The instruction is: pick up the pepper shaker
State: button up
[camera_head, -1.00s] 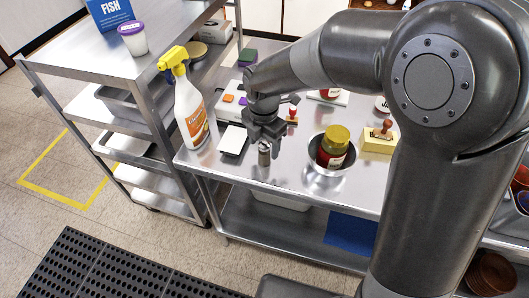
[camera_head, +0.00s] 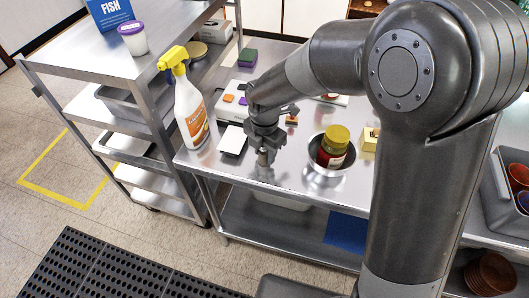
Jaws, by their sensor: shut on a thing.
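The pepper shaker (camera_head: 264,158) is a small metallic cylinder near the front edge of the steel table (camera_head: 215,168). Only its lower part shows; its top is hidden between the fingers. My gripper (camera_head: 265,149) points down from above and is shut around the upper part of the shaker. The shaker looks upright, with its base at the table top; I cannot tell whether it touches.
A steel bowl (camera_head: 322,176) holding a yellow-lidded jar (camera_head: 334,147) stands close on the right. An orange-and-white spray bottle (camera_head: 190,108) stands on the left. A white card (camera_head: 233,140) lies between bottle and gripper. A steel shelf cart (camera_head: 75,62) is at left.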

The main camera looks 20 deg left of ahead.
jog(key=shift+c, duration=1.3)
